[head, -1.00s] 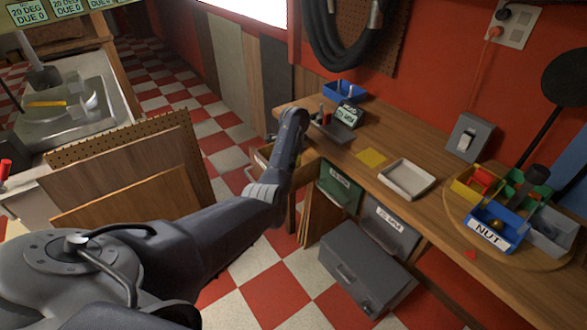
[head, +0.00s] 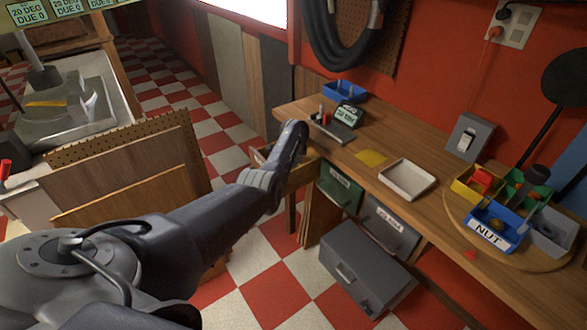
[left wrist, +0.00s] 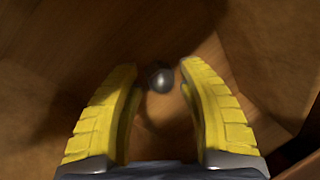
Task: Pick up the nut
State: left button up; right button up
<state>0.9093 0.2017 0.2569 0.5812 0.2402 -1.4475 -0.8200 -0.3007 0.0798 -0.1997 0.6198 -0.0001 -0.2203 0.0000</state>
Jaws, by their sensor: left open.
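A small, round, dark grey metallic piece (left wrist: 161,80), which looks like the nut, lies on a brown wooden surface in the left wrist view. My left gripper (left wrist: 159,72) has two yellow ribbed fingers, spread apart, with the piece between their tips; neither finger visibly touches it. In the head view my left arm reaches to the open wooden drawer (head: 299,178) at the bench's far left end; the gripper itself is hidden there. A blue bin labelled NUT (head: 488,236) stands on the bench at right. My right gripper is not in view.
Wooden walls (left wrist: 275,50) stand close around the fingers in the left wrist view. On the bench are a white tray (head: 407,179), a yellow note (head: 371,158), a small display stand (head: 348,117) and several coloured bins.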

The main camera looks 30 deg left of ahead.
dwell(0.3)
pick_arm(q)
grip_shut()
dwell(0.5)
